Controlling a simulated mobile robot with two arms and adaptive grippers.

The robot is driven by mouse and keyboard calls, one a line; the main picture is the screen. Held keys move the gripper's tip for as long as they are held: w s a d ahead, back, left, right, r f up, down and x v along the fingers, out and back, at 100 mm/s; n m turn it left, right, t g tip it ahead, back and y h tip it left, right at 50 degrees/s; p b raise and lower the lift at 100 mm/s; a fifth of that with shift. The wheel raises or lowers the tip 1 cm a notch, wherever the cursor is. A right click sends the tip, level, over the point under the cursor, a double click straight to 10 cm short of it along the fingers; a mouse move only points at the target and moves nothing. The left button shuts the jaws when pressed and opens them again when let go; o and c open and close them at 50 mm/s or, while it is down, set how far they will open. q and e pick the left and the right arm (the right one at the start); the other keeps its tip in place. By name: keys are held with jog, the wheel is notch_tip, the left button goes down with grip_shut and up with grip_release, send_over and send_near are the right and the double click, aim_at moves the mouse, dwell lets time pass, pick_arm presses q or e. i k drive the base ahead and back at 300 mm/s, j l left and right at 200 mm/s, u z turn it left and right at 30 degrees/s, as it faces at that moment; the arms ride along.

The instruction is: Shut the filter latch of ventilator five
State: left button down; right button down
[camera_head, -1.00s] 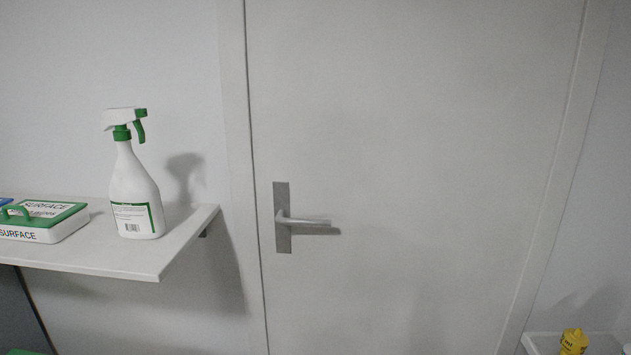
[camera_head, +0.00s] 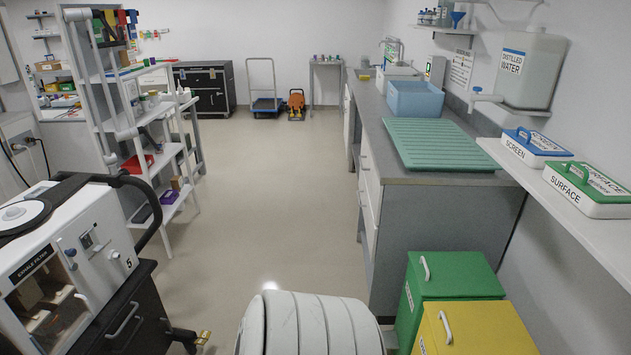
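Ventilator five (camera_head: 95,235) stands at the lower left on a dark cart, a white machine with the number 5 on its side. Its label reads "EXHALE FILTER", above a clear-windowed compartment (camera_head: 45,305). A small pale lever (camera_head: 82,298) shows at the compartment's right edge; I cannot tell if it is the latch or whether it is shut. A blue knob (camera_head: 71,252) sits above it. The left edge of the picture cuts off part of the machine. Neither gripper is in view.
A grey counter (camera_head: 430,178) runs along the right, with a green ribbed mat and a blue tub on it. Green (camera_head: 455,275) and yellow (camera_head: 478,332) bins stand at its near end. A white shelf rack (camera_head: 128,120) stands left. The floor aisle between is clear.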

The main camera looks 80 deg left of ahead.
aim_at(68, 254)
jog(key=u, duration=4.15)
